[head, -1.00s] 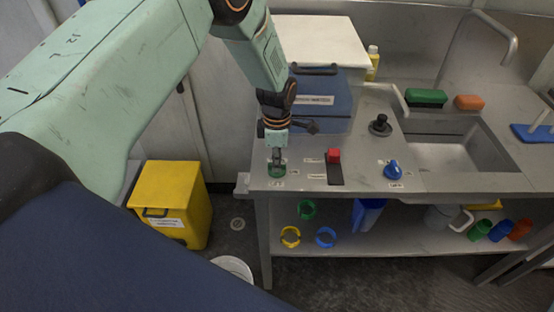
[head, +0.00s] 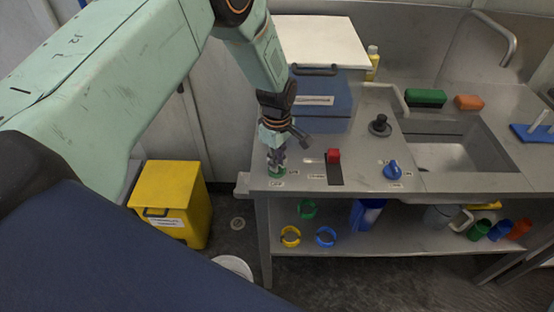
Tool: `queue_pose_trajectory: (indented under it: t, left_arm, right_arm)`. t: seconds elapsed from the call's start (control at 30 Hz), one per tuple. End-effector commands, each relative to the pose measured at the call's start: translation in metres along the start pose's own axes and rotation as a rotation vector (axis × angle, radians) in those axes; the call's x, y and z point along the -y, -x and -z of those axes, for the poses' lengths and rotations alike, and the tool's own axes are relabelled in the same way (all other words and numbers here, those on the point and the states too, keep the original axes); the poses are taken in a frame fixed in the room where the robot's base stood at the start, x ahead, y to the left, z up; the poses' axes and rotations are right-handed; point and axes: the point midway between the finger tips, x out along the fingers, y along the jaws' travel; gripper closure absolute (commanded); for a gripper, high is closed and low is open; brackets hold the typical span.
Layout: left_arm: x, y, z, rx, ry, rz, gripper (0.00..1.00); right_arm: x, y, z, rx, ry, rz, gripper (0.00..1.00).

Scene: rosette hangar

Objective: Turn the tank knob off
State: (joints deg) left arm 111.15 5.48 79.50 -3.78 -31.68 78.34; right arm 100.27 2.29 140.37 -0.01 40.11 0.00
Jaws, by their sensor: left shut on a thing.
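A green knob (head: 277,172) sits at the front left corner of the steel counter, with small labels around it. My left gripper (head: 276,163) points down and is shut on the green knob, hiding most of its top. A blue knob (head: 392,170) stands on the counter to the right, and a red switch block (head: 333,156) on a black plate lies between the two. I cannot read which label names the tank. My right gripper is not in view.
A blue box (head: 325,101) with a white lid stands behind my gripper. A black knob (head: 380,124) and the sink (head: 450,150) are to the right. A yellow bin (head: 172,200) is on the floor at left. Coloured rings lie on the lower shelf.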

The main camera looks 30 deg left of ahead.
Motion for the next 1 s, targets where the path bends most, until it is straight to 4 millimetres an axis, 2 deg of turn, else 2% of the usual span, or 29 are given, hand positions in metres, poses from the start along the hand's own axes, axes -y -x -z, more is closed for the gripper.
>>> queue_pose_trajectory:
  t: [0.6, 1.0]
  left_arm:
    - [-0.0024, 0.0022, 0.0006, -0.003, -0.58, -0.006, 1.0]
    - [-0.0027, 0.0026, 0.0008, -0.004, -0.859, -0.006, 1.0]
  right_arm:
    - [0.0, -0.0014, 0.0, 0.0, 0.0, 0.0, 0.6]
    - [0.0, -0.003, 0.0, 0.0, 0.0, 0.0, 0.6]
